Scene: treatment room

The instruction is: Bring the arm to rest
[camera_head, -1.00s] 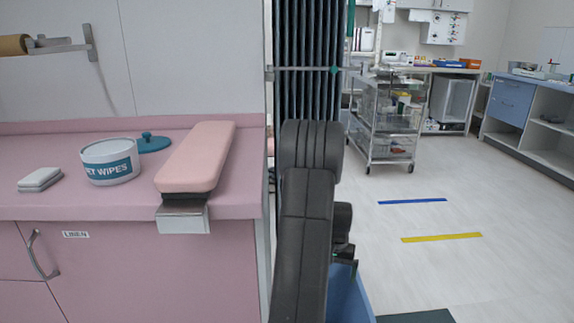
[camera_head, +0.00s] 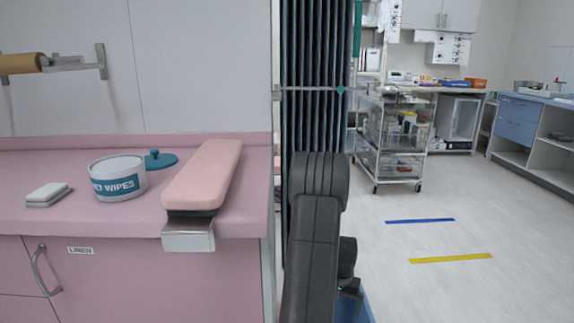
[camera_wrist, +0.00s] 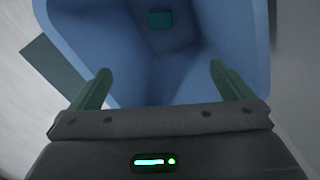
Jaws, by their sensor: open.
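My gripper (camera_wrist: 160,82) shows in the wrist view with its two green fingers spread wide and nothing between them. It points down over a blue bin (camera_wrist: 205,60), whose inside fills much of that view. A small teal item (camera_wrist: 159,19) lies in the bin. In the head view my dark arm is folded in front of the curtain, to the right of the pink counter. The gripper's fingertips are hard to make out there, low behind the arm. A strip of the blue bin (camera_head: 353,308) shows beside the arm.
The pink counter (camera_head: 110,222) on the left holds a wipes tub (camera_head: 118,187), its blue lid (camera_head: 158,160), folded cloths (camera_head: 48,194) and a pink padded armrest (camera_head: 205,175). A wire trolley (camera_head: 390,140) stands behind at right. The floor with blue and yellow strips is clear.

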